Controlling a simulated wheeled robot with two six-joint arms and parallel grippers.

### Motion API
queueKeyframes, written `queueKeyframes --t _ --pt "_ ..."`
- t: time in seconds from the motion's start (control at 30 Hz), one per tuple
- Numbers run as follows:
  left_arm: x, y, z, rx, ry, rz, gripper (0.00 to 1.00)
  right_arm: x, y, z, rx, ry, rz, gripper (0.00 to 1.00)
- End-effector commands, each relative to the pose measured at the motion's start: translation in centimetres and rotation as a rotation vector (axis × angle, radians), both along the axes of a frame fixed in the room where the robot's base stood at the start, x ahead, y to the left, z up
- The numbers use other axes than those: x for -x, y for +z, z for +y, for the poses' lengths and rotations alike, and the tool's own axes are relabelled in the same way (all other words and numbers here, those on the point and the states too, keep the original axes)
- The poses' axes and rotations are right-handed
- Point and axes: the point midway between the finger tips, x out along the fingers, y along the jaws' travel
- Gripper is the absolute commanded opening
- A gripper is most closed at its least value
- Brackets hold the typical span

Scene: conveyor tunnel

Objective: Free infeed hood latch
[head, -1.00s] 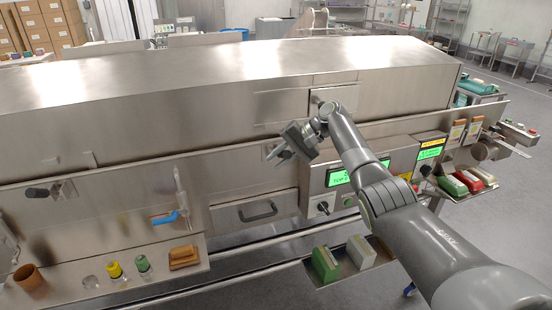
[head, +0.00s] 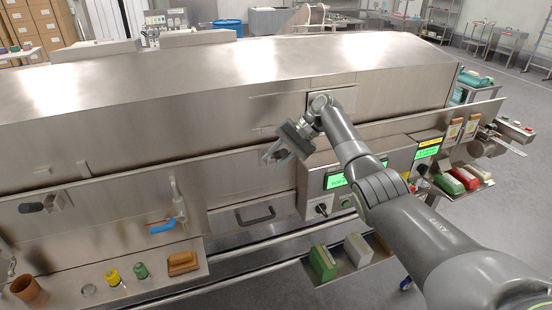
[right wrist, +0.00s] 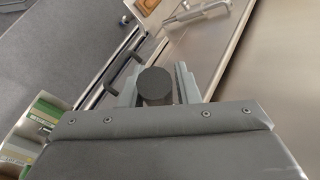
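My right gripper (head: 275,152) is at the hood's front face, below the small square panel. In the right wrist view its two fingers (right wrist: 158,82) stand apart, one on each side of a dark round latch knob (right wrist: 155,85). I cannot tell whether they touch it. In the head view this knob is hidden by the gripper. A similar dark latch handle (head: 33,207) is on the left of the front panel. The long steel infeed hood (head: 220,85) is down. My left gripper is not in view.
A blue-handled valve (head: 165,226) and a drawer handle (head: 255,214) are on the front; the drawer handle also shows in the right wrist view (right wrist: 122,70). A ledge holds a brown cup (head: 26,289) and small jars (head: 112,277).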

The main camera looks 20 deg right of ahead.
Motion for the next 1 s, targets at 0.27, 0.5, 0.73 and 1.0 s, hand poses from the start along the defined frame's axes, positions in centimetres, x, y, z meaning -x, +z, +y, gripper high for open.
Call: queueKeyframes --t 0.27,0.5,0.73,1.0 --pt "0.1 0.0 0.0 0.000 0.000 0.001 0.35 0.0 0.0 0.0 0.001 0.000 -0.001 0.44" --pt "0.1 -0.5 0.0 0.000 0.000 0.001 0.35 0.0 0.4 -0.7 0.002 0.000 -0.001 0.44" --pt "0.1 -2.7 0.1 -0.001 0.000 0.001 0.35 0.4 3.4 -3.9 0.003 -0.003 -0.006 0.44" --pt "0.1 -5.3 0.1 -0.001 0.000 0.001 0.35 1.0 8.3 -8.6 0.000 -0.003 -0.004 0.44"
